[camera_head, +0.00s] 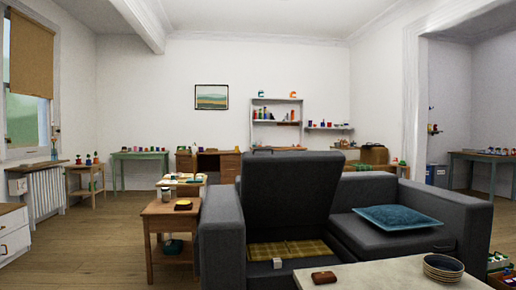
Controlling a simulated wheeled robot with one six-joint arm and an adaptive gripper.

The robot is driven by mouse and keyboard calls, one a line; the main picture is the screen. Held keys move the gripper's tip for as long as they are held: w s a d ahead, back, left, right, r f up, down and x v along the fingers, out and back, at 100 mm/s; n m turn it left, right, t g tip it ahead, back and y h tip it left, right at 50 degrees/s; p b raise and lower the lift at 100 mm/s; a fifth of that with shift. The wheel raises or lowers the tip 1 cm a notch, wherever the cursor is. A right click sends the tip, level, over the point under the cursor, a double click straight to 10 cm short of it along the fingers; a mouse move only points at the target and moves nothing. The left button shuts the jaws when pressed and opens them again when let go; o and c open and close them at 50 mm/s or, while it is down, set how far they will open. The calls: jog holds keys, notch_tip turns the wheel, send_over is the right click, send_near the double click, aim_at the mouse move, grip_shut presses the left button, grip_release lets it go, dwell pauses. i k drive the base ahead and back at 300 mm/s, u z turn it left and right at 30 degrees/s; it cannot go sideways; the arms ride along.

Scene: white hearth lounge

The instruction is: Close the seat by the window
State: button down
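The dark grey sofa (222,232) stands in the middle right of the head view. Its left seat, the one on the window side, is tilted up as a tall dark panel (288,190), standing open. Below it the open storage space shows a yellow-brown plaid cloth (310,248) and a small white item (277,263). The right seat (365,238) lies flat with a teal cushion (398,218) on it. The window (24,118) with a tan blind is at the far left. My gripper is not in view.
A wooden side table (158,215) stands left of the sofa. Bare wooden floor (100,250) is free at the left.

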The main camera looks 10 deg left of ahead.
aim_at(278, 189)
jog(key=u, duration=0.75)
jog(key=i, duration=0.9)
jog(key=u, duration=1)
jog(key=i, duration=1.55)
jog(key=z, duration=0.8)
jog(key=i, duration=0.95)
jog(key=z, duration=1.05)
